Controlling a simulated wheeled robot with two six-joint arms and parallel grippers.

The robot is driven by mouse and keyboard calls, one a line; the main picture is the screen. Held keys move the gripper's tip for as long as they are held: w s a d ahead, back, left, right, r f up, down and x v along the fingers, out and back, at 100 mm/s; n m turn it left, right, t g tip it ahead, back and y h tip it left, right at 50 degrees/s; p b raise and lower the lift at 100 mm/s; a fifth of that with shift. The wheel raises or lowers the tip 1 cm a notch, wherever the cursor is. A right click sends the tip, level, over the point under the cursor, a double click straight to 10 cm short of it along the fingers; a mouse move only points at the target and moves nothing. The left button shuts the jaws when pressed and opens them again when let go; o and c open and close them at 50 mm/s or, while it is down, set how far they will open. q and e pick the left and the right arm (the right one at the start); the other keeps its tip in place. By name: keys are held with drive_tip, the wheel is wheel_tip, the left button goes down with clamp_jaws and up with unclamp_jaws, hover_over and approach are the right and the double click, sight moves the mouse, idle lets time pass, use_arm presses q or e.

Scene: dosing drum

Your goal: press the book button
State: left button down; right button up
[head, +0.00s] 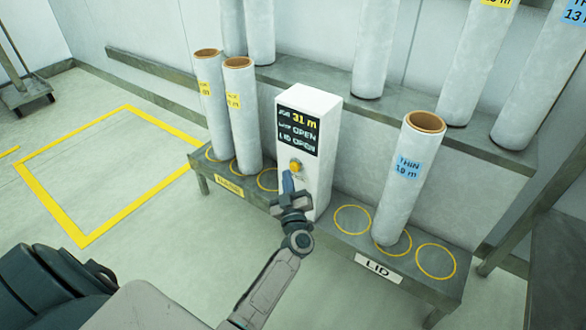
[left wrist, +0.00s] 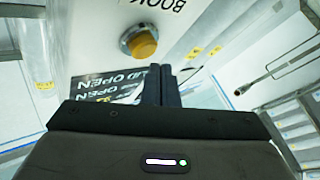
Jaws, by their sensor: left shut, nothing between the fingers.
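The book button (head: 295,166) is a yellow-orange round knob on the front of a white box (head: 318,107). A dark display (head: 299,130) above it reads 31 m, with OPEN on two lines below. In the left wrist view the button (left wrist: 142,43) sits in a pale ring near a label (left wrist: 164,4) reading BOOK. My left gripper (head: 287,178) is shut and empty, its fingertips just below the button in the head view. In the left wrist view the fingers (left wrist: 161,84) are beside the button, with a gap showing. My right gripper is not in view.
The box stands on a low grey bench. Two white rolls (head: 242,117) with yellow labels stand left of it. A white roll (head: 406,185) with a blue THIN label stands right, near a LID sign (head: 379,268). More rolls stand on the shelf behind.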

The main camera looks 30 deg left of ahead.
use_arm(q)
drive_tip(key=shift+w, duration=0.1)
idle(0.7)
drive_tip(key=shift+w, duration=0.3)
drive_tip(key=shift+w+d+p, duration=0.1)
drive_tip(key=shift+w+p, duration=0.2)
drive_tip(key=shift+w, duration=0.2)
idle(0.7)
drive_tip(key=shift+s, duration=0.1)
drive_tip(key=shift+s+p, duration=0.7)
drive_tip(key=shift+s, duration=0.1)
drive_tip(key=shift+s, duration=0.1)
